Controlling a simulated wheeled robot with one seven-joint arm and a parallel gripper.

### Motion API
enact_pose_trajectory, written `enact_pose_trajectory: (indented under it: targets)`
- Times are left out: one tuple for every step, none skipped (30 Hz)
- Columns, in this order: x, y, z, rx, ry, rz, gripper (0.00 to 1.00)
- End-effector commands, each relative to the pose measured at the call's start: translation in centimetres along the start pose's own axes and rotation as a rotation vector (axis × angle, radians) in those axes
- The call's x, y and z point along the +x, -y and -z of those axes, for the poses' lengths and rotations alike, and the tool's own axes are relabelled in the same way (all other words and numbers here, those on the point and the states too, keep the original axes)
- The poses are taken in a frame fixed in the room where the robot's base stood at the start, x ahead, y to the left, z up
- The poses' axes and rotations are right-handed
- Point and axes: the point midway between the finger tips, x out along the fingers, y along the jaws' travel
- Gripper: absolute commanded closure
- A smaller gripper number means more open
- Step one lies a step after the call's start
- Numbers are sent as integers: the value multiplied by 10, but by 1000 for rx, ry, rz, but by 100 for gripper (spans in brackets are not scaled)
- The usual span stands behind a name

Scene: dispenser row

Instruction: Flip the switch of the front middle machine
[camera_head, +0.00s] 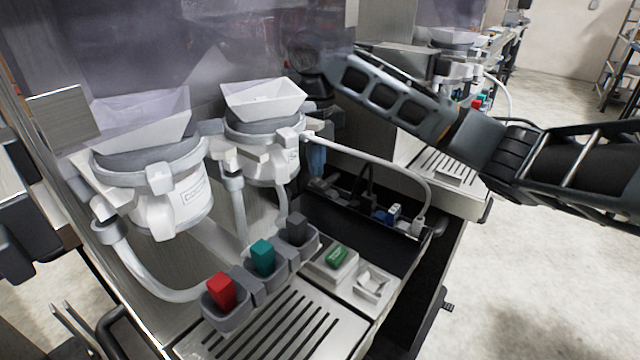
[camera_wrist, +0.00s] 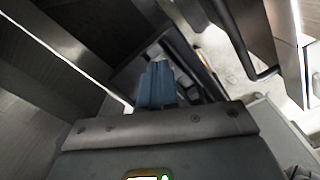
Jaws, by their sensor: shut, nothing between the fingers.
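In the head view the front machine has two white dispensers with hoppers, one on the left (camera_head: 160,190) and one on the right (camera_head: 262,145). A green rocker-like switch (camera_head: 337,257) sits in a pale housing beside the drip tray. I cannot tell for sure that it is the switch named. My gripper (camera_head: 316,162) points down just right of the right dispenser, above the dark recess and apart from the green switch. Its blue fingers (camera_wrist: 157,86) are together and empty in the wrist view. The green switch is not visible in the wrist view.
Red (camera_head: 221,290), teal (camera_head: 262,257) and dark (camera_head: 297,229) blocks stand in grey holders by the slotted drip tray (camera_head: 275,330). A curved white pipe (camera_head: 390,167) arches over the recess near my gripper. Another machine (camera_head: 450,165) stands behind at right; open floor lies right.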

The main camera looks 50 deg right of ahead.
Motion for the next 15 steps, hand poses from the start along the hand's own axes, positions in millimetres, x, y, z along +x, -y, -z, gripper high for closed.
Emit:
enact_pose_trajectory:
  targets:
    - [1, 0, 0, 0, 0, 0, 100]
    - [1, 0, 0, 0, 0, 0, 100]
    - [2, 0, 0, 0, 0, 0, 100]
    - [2, 0, 0, 0, 0, 0, 100]
    - [3, 0, 0, 0, 0, 0, 100]
    - [3, 0, 0, 0, 0, 0, 100]
    - [4, 0, 0, 0, 0, 0, 100]
    - [4, 0, 0, 0, 0, 0, 100]
    - [5, 0, 0, 0, 0, 0, 100]
    - [5, 0, 0, 0, 0, 0, 100]
    - [5, 0, 0, 0, 0, 0, 100]
    - [6, 0, 0, 0, 0, 0, 100]
    - [6, 0, 0, 0, 0, 0, 100]
    - [7, 0, 0, 0, 0, 0, 100]
    - [7, 0, 0, 0, 0, 0, 100]
